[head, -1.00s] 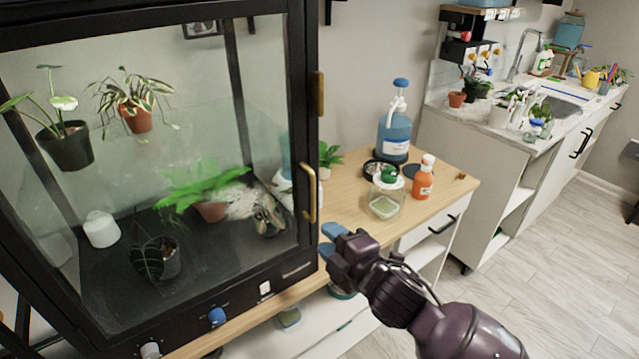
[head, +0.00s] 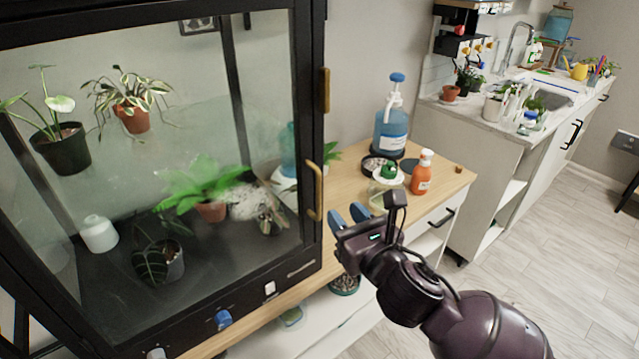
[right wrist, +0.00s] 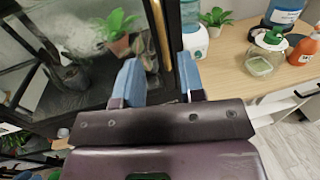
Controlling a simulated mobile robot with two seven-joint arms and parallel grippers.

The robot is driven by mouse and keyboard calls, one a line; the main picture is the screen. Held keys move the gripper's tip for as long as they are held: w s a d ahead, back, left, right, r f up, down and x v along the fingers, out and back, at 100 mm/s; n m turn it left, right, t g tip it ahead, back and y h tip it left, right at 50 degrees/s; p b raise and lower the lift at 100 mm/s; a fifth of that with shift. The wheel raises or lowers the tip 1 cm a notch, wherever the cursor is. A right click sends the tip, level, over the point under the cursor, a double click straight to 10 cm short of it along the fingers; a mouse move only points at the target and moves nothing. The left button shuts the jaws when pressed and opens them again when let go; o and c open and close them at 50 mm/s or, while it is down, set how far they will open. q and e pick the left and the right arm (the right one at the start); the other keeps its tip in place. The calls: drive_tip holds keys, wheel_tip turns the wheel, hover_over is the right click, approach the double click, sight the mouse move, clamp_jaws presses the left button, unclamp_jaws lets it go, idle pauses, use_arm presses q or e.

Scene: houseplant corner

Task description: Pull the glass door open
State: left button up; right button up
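The glass door (head: 110,195) has a black frame and looks shut on the plant cabinet. Its curved brass handle (head: 314,190) is upright on the right side of the frame. My right gripper (head: 347,217) is open and empty, just right of the handle's lower end and apart from it in the head view. In the right wrist view, the blue fingers of my right gripper (right wrist: 158,72) are spread, and the brass handle (right wrist: 160,35) lies ahead, lined up with the gap between them. My left gripper is not in view.
Potted plants stand behind the glass. A wooden-topped cabinet (head: 440,176) to the right holds a blue pump bottle (head: 391,130), an orange bottle (head: 422,172) and a jar with a green top (head: 387,186). A sink counter (head: 490,115) stands farther back.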

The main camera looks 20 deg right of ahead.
sight(320, 186)
drive_tip(key=w, duration=0.3)
drive_tip(key=w+a, duration=0.1)
drive_tip(key=w, duration=0.6)
drive_tip(key=shift+w+a, duration=0.35)
clamp_jaws()
